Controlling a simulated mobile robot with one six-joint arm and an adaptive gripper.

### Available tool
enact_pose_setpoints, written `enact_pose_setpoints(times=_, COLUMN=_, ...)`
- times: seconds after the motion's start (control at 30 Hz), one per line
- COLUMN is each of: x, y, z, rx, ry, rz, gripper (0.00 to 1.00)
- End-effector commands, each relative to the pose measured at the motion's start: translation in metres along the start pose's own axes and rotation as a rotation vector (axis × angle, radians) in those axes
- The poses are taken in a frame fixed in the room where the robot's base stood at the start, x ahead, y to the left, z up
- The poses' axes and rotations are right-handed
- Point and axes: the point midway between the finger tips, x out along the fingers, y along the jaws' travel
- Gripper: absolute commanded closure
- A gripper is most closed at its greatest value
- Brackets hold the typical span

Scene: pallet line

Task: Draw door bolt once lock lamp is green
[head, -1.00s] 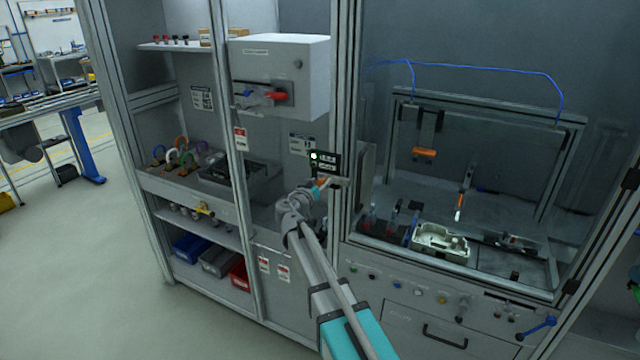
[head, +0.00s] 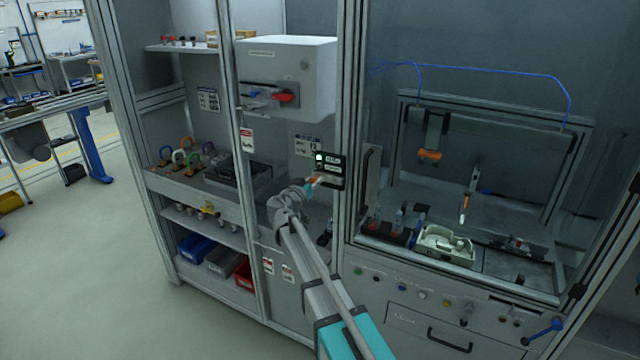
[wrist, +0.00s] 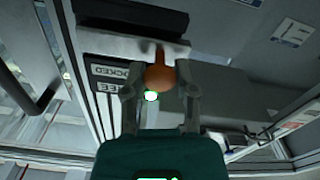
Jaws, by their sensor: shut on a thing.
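The lamp also glows in the wrist view (wrist: 151,96), beside a label panel (wrist: 108,88) on which "LOCKED" can be read. The door bolt has an orange knob (head: 315,181) and a pale metal bar, just below the lamp. My gripper (head: 311,184) is shut on the knob. In the wrist view the knob (wrist: 160,76) sits between the two fingers (wrist: 160,92). The bolt's inner end cannot be made out.
A glazed cell with a fixture and a pale casting (head: 445,245) lies to the right. A grey switch box (head: 300,75) with a red handle hangs above left. Hooks with coloured padlocks (head: 180,160) and bins (head: 222,262) stand left. The floor at left is open.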

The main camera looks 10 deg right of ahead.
Motion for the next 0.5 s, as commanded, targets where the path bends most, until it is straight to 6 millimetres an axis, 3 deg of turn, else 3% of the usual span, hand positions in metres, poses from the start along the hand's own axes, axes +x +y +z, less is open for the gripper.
enact_pose_setpoints(times=0.2, x=0.0006, y=-0.0045, z=-0.0025, rx=-0.003, ry=0.007, rz=-0.010, gripper=1.00)
enact_pose_setpoints(times=0.23, x=0.0006, y=-0.0047, z=-0.0026, rx=-0.003, ry=0.007, rz=-0.011, gripper=0.57)
enact_pose_setpoints(times=0.4, x=0.0005, y=-0.0040, z=-0.0023, rx=-0.003, ry=0.006, rz=-0.009, gripper=0.27)
enact_pose_setpoints(times=0.5, x=0.0004, y=-0.0033, z=-0.0019, rx=-0.002, ry=0.005, rz=-0.008, gripper=0.27)
